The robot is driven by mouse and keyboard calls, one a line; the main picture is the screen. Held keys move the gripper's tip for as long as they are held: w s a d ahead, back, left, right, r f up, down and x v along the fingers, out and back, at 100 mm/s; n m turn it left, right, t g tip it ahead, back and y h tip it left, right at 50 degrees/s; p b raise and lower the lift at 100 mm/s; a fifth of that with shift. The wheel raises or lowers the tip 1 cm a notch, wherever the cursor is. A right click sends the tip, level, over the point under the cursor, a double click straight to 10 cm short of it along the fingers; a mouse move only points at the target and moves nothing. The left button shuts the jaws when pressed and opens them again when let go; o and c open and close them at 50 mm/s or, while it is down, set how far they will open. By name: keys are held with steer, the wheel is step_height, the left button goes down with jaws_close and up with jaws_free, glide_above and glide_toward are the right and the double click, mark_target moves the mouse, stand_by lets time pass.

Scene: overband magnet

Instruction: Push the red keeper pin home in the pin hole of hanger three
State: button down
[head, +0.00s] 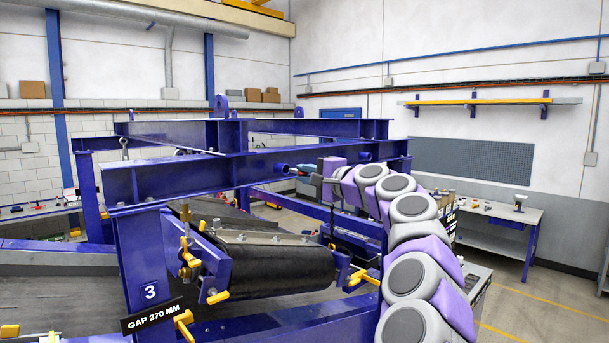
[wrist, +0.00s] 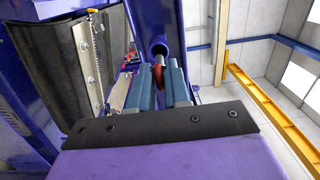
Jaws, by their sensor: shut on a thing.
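The red keeper pin (wrist: 158,76) is between the two grey-blue fingers of my gripper (wrist: 160,68) in the wrist view. The gripper is shut on it. The pin's bare metal end points at the round dark mouth of a blue tube (wrist: 158,46) straight ahead. The tip looks at or just inside the mouth; I cannot tell how deep. In the head view my gripper (head: 306,171) points left at the blue tube (head: 284,168) by the blue frame, and the pin is not clearly seen. A "3" plate (head: 150,291) marks the near blue post.
Blue beams (head: 180,180) run close to my gripper on the left. A black roller or belt (head: 275,268) with yellow handles (head: 364,276) lies below. A workbench (head: 505,215) stands at the right. Open floor shows at the lower right.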

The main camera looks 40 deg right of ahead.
steer(key=shift+w, duration=0.2)
steer(key=shift+w+a+r+p, duration=0.15)
steer(key=shift+w+a+p, duration=0.2)
steer(key=shift+a, duration=0.3)
steer(key=shift+d, duration=0.15)
steer(key=shift+s+d+f, duration=0.1)
steer(key=shift+d+f, duration=0.15)
steer(key=shift+d, duration=0.15)
steer(key=shift+s+a+r, duration=0.15)
steer(key=shift+s+a, duration=0.05)
steer(key=shift+a, duration=0.15)
steer(key=shift+w, duration=0.1)
